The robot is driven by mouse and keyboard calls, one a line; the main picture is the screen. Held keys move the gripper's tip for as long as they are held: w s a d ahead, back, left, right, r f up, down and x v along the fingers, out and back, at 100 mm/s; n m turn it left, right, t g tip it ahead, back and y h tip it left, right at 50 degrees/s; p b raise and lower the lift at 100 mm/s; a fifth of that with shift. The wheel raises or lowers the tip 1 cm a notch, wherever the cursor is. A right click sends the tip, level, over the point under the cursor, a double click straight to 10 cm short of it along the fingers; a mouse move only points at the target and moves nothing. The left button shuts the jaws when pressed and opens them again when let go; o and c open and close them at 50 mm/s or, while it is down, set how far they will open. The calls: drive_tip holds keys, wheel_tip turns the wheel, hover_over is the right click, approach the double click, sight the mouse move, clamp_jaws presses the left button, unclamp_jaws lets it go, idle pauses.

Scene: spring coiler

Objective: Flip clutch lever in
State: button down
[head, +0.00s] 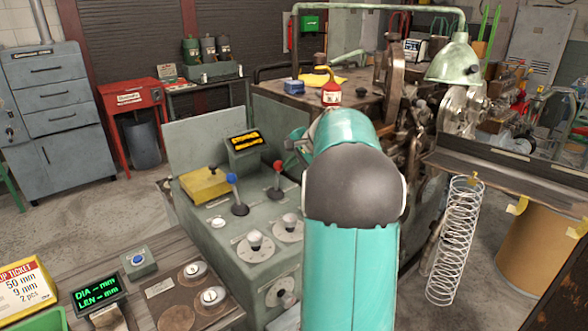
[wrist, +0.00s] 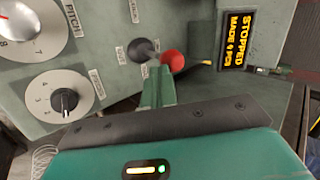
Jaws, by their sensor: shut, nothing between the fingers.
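A lever with a red ball knob (head: 278,165) stands on the grey-green console (head: 225,235). A lever with a blue knob (head: 232,179) stands to its left. In the wrist view, the red knob (wrist: 172,61) leans away from its dark base (wrist: 143,49), toward the display. The labels around it are too small to read, so I cannot tell which lever is the clutch. My gripper (wrist: 157,76) is shut and empty, with its fingertips close beside the red knob. I cannot tell whether they touch.
A display (wrist: 241,40) reading STOPPED is right of the red knob. Dials (wrist: 62,100) lie to the left. A long coiled spring (head: 455,240) hangs to the right. Open floor lies left of the console.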

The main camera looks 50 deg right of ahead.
drive_tip(key=w+g, duration=0.2)
drive_tip(key=w, duration=0.1)
drive_tip(key=shift+d+r, duration=0.1)
drive_tip(key=shift+r, duration=0.3)
drive_tip(key=shift+w+d+r, duration=0.1)
drive_tip(key=shift+w+r, duration=0.1)
drive_tip(key=shift+w, duration=0.6)
drive_tip(key=shift+w+d, duration=0.2)
drive_tip(key=shift+w, duration=1.5)
drive_tip(key=w+r+v, duration=0.1)
drive_tip(key=v, duration=1.2)
drive_tip(key=shift+w+d, duration=0.3)
